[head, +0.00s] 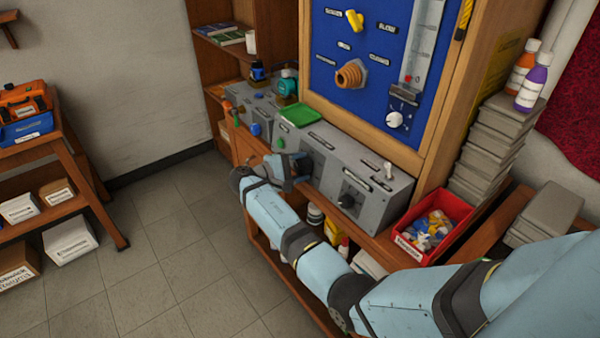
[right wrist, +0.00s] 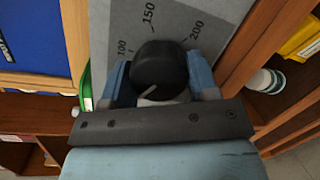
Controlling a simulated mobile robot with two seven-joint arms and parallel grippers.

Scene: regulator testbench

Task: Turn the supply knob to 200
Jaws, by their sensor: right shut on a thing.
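The supply knob (right wrist: 160,68) is a round black knob with a pale pointer line, seen close up in the right wrist view. Its grey scale plate (right wrist: 175,25) reads 100, 150 and 200. The pale line lies on the knob's near part, and I cannot tell which mark it points to. My right gripper (right wrist: 160,85) is shut on the knob, with a blue finger on each side. In the head view my right gripper (head: 290,170) is at the front of the grey bench unit (head: 345,160) and hides the knob. My left gripper is not in view.
Another black knob (head: 346,201) is on the same unit, to the right. A green tray (head: 300,115) sits on top. A red bin (head: 433,228) of small parts stands to the right. A blue panel (head: 365,70) rises behind. The floor (head: 180,245) at left is clear.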

